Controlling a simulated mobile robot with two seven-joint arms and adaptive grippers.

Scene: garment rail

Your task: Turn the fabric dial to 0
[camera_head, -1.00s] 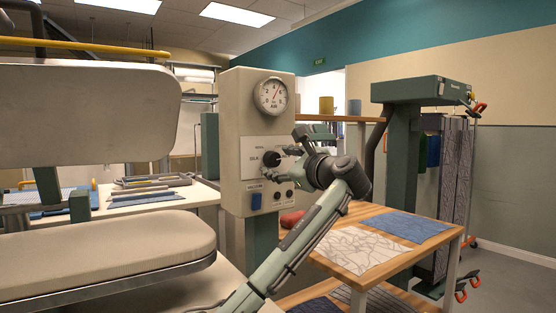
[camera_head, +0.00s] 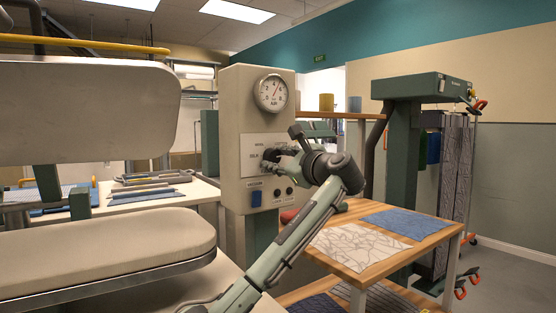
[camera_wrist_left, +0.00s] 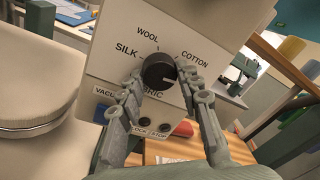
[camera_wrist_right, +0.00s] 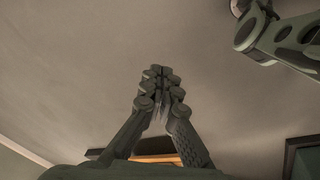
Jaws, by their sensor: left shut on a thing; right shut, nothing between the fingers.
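The fabric dial is a round black knob (camera_wrist_left: 158,71) on a pale panel, with SILK, WOOL and COTTON printed around it. A light mark shows on the knob's right side, toward the lower right, away from the three words. My left gripper (camera_wrist_left: 163,85) is shut on the knob, one finger at each side. In the head view my left gripper (camera_head: 276,157) reaches the panel from the right and mostly hides the knob. My right gripper (camera_wrist_right: 160,78) is shut and empty in its wrist view, in front of a plain beige surface.
A pressure gauge (camera_head: 271,93) sits above the dial. A blue switch (camera_head: 255,198) and two dark buttons (camera_head: 283,193) sit below it. The padded press (camera_head: 90,250) stands on the left. A wooden table (camera_head: 420,252) with fabric pieces stands on the right.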

